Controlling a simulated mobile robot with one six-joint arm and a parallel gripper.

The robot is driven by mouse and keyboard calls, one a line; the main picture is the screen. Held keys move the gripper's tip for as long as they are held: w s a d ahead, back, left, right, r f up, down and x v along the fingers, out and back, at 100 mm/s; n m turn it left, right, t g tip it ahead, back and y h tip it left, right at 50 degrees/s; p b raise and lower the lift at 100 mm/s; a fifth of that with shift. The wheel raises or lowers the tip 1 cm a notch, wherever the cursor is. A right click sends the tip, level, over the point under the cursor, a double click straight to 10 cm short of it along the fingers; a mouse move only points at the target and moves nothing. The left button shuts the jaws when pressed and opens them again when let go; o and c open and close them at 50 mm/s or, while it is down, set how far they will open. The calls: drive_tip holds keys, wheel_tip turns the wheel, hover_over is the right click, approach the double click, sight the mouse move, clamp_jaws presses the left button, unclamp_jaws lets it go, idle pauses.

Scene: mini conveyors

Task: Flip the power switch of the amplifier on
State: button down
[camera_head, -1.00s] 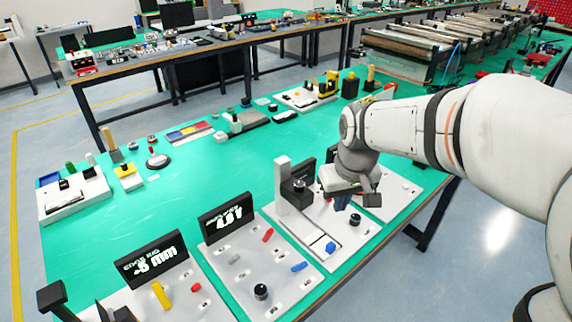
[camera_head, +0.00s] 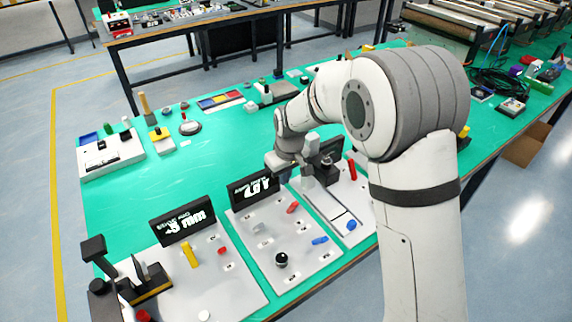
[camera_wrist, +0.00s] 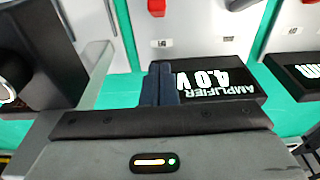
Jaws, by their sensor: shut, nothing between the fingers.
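The amplifier is a white panel (camera_head: 262,250) with a black display (camera_head: 253,187) on its back edge. In the wrist view the display (camera_wrist: 225,82) reads AMPLIFIER 4.0 V, upside down. The panel bears a red lever (camera_head: 293,208), a grey lever (camera_head: 258,228), a blue lever (camera_head: 320,240) and a black knob (camera_head: 281,260). I cannot tell which is the power switch. The red lever also shows at the top of the wrist view (camera_wrist: 157,7). My gripper (camera_wrist: 159,84) is shut and empty, with its dark blue fingers beside the display's end. In the head view my gripper (camera_head: 284,162) is small and partly hidden.
A panel with a pale upright stand (camera_head: 310,188) is close on the right. Another white panel (camera_head: 200,265) with a black display (camera_head: 183,222) is on the left. The green table (camera_head: 195,165) behind the amplifier is mostly clear. My arm covers part of the right side.

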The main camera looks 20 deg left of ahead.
sight(292, 207)
drive_tip(key=f, duration=0.1)
drive_tip(key=s+d+f, duration=0.1)
drive_tip(key=s+d+f+p, duration=0.1)
drive_tip(key=shift+d+f, duration=0.2)
drive_tip(key=shift+f, duration=0.3)
drive_tip(key=shift+s+d, duration=0.1)
